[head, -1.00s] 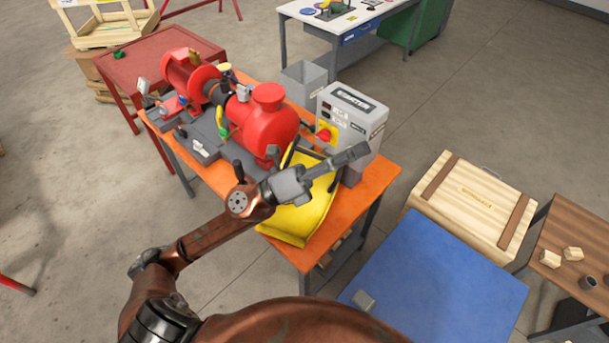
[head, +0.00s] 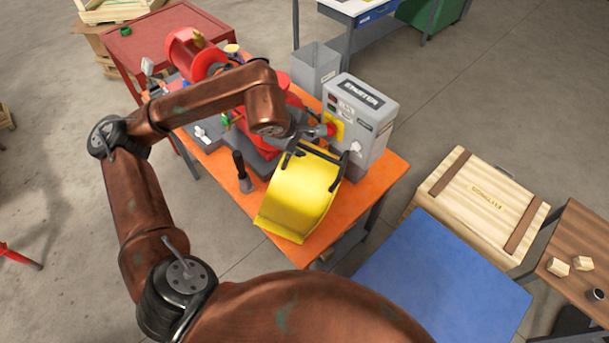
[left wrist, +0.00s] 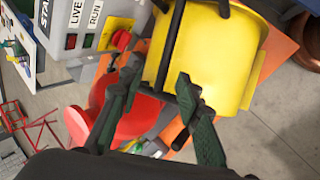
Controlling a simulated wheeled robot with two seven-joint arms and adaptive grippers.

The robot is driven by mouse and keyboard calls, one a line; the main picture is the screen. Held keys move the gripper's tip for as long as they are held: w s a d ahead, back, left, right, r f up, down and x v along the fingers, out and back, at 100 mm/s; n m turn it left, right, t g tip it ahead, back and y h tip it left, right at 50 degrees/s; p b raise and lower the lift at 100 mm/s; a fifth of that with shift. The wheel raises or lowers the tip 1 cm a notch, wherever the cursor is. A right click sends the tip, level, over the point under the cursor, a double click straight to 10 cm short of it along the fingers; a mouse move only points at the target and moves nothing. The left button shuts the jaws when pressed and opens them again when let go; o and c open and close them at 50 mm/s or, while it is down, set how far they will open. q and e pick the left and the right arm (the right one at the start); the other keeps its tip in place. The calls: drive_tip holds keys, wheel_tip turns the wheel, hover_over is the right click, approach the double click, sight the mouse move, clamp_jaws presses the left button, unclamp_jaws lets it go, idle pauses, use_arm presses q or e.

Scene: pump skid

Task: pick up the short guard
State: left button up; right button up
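The short guard, a yellow curved cover (head: 297,201) with black bar handles, lies on the orange bench top in front of the grey starter box. My left gripper (head: 308,131) is at the guard's far upper end in the head view, partly hidden behind my own arm. In the left wrist view, the left gripper (left wrist: 155,85) has its two dark fingers apart, close to the yellow guard (left wrist: 212,55) and one of its black handles. I cannot tell whether that handle is between the fingers. My right gripper is not in view.
The starter box (head: 360,120) stands right beside the guard. A red pump (head: 200,55) and a black upright lever (head: 240,170) are to the left. The orange bench (head: 390,170) has a bare right end. A blue table top (head: 440,285) and wooden crate (head: 485,205) are at right.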

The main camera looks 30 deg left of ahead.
sight(312, 149)
use_arm(q)
drive_tip(key=x, duration=0.1)
drive_tip(key=p+x, duration=0.1)
drive_tip(key=x, duration=0.1)
drive_tip(key=d+x, duration=0.1)
drive_tip(key=x, duration=0.1)
drive_tip(key=shift+s+f+p, duration=0.2)
drive_tip(key=shift+f+p, duration=0.1)
drive_tip(key=shift+w+f, duration=0.25)
drive_tip(key=shift+f, duration=0.15)
clamp_jaws()
drive_tip(key=shift+r, duration=0.1)
